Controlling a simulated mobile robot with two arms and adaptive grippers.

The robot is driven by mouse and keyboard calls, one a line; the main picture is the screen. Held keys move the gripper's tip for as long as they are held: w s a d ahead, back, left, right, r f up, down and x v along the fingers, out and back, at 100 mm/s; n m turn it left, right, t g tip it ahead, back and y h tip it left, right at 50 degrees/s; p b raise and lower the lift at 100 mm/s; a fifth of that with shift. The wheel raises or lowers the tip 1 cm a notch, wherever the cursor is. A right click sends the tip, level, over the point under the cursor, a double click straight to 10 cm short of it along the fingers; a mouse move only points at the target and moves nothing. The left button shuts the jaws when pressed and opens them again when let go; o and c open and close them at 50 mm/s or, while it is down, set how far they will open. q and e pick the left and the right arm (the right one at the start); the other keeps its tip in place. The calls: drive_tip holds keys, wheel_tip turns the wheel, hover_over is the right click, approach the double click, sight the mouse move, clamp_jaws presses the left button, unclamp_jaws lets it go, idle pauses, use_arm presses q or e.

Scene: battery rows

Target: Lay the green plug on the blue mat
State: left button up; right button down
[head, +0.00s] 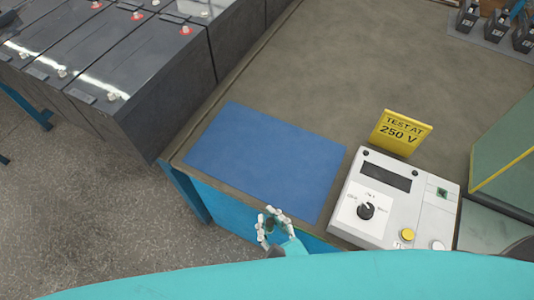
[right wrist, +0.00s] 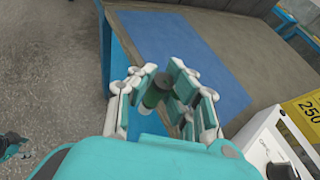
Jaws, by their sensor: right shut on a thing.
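The blue mat (head: 265,155) lies flat on the near left part of the bench and looks bare. It also shows in the right wrist view (right wrist: 190,45). My right gripper (head: 270,222) is at the near edge of the bench, just short of the mat's near edge in the head view. The fingers partly hide the plug. A small part of what looks like my left gripper (right wrist: 12,146) shows at the left edge.
A white tester (head: 395,200) with a dial stands right of the mat. A yellow "TEST AT 250 V" sign (head: 400,132) stands behind it. Large dark batteries (head: 150,75) are at the left. Small black units (head: 467,17) are at the far right. The bench top (head: 330,70) behind the mat is clear.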

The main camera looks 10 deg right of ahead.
drive_tip(key=shift+w+d, duration=0.25)
drive_tip(key=shift+w, duration=0.15)
drive_tip(key=w+d, duration=0.2)
drive_tip(key=w, duration=0.2)
drive_tip(key=w+d+f+p, duration=0.1)
drive_tip(key=w+d, duration=0.2)
drive_tip(key=w+d+f+p, duration=0.1)
drive_tip(key=w+d, duration=0.2)
drive_tip(key=w, duration=0.1)
drive_tip(key=shift+w+f, duration=0.2)
drive_tip(key=shift+w, duration=0.15)
use_arm(q)
drive_tip(key=shift+s+d+r, duration=0.85)
drive_tip(key=shift+d+r, duration=0.05)
drive_tip(key=shift+r, duration=0.1)
use_arm(e)
drive_tip(key=shift+f, duration=1.35)
drive_tip(key=shift+f, duration=0.15)
drive_tip(key=c, duration=1.4)
unclamp_jaws()
use_arm(q)
drive_tip(key=shift+s, duration=0.2)
